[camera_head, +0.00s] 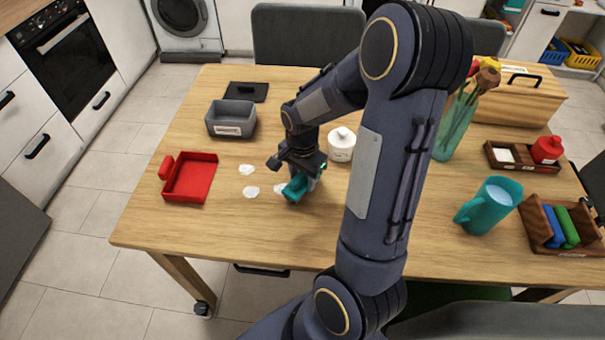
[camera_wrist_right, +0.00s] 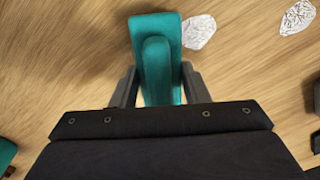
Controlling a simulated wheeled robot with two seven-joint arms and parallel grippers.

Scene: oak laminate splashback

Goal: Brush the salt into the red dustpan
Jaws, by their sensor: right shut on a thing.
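The red dustpan (camera_head: 190,180) lies on the left part of the table, its handle at its upper left. Two salt patches (camera_wrist_right: 199,31) also show in the right wrist view. My right gripper is shut on a teal brush (camera_head: 294,189), which is low over the table beside the nearest patch. In the right wrist view the brush (camera_wrist_right: 158,40) sits between the fingers. I cannot tell whether its bristles touch the table. My left gripper is out of view.
A grey bin (camera_head: 231,118) and a dark flat lid (camera_head: 246,92) stand behind the salt. A white jar (camera_head: 341,145) is close to my right gripper. The front left table is clear.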

